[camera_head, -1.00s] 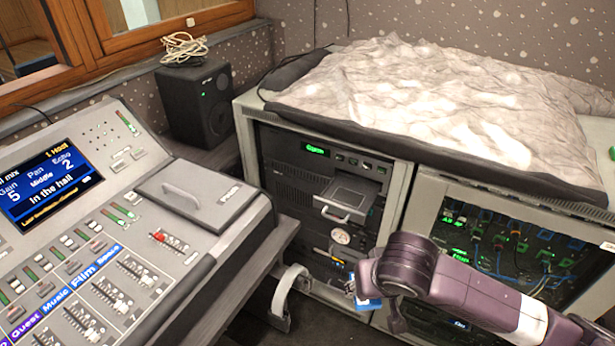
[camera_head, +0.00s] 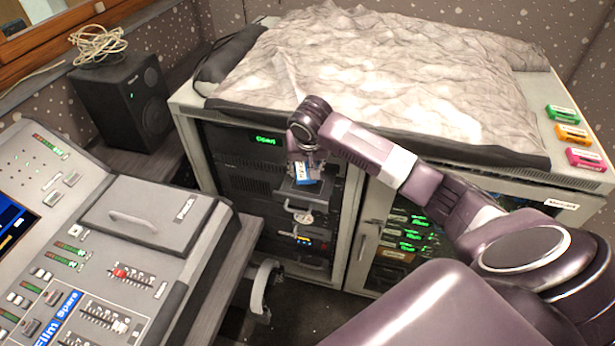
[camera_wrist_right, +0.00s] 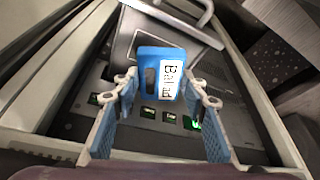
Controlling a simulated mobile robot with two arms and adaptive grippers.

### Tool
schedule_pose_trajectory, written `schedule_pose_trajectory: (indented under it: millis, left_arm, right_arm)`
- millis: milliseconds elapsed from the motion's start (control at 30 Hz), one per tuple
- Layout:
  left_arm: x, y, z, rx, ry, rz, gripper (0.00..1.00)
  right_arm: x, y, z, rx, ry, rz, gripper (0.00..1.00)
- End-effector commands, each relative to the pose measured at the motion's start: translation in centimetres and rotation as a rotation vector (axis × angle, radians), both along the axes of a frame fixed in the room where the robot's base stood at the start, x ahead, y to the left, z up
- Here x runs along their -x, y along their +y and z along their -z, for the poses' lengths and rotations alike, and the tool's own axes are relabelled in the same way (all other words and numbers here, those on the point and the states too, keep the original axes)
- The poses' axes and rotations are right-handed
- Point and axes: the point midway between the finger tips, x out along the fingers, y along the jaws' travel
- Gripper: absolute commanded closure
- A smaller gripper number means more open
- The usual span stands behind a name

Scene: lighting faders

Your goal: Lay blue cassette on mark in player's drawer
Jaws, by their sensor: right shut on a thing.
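The blue cassette (camera_head: 306,178) is held by my right gripper (camera_head: 307,162), over the open drawer (camera_head: 296,200) of the player in the rack. In the right wrist view the cassette (camera_wrist_right: 152,60), with a white lettered label, sits between the fingertips of the right gripper (camera_wrist_right: 165,92). The grey drawer (camera_wrist_right: 125,45) with its handle (camera_wrist_right: 192,14) lies beyond and below it. I cannot tell whether the cassette touches the drawer floor. My left gripper is out of view.
The player's green display (camera_head: 266,139) lights up left of the drawer. A mixing console (camera_head: 130,240) stands at the left, with a black speaker (camera_head: 122,105) behind it. A crumpled cover (camera_head: 370,70) lies on the rack. Green, orange and pink cassettes (camera_head: 572,134) sit at its right end.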

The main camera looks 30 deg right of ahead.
Motion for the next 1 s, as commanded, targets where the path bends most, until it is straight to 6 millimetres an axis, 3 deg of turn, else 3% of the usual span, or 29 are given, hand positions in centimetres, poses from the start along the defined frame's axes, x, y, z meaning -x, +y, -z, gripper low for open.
schedule_pose_trajectory:
  millis: [100,200,433,600,1000]
  left_arm:
    - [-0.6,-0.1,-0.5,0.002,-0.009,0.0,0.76]
    - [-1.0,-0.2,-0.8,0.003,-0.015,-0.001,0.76]
    - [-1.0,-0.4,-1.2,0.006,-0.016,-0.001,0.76]
    - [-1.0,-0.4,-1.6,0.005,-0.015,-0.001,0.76]
    - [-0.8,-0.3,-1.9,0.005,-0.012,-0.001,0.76]
  right_arm:
    - [-1.5,-1.9,-0.2,0.001,0.001,0.004,0.89]
    - [-1.2,-1.5,1.9,-0.001,0.004,-0.001,0.89]
    - [-1.2,-1.4,3.9,-0.001,0.002,-0.001,0.89]
    - [-1.2,-1.5,6.4,0.001,0.003,-0.001,0.89]
    - [-1.5,-1.7,7.1,0.0,-0.001,-0.002,0.89]
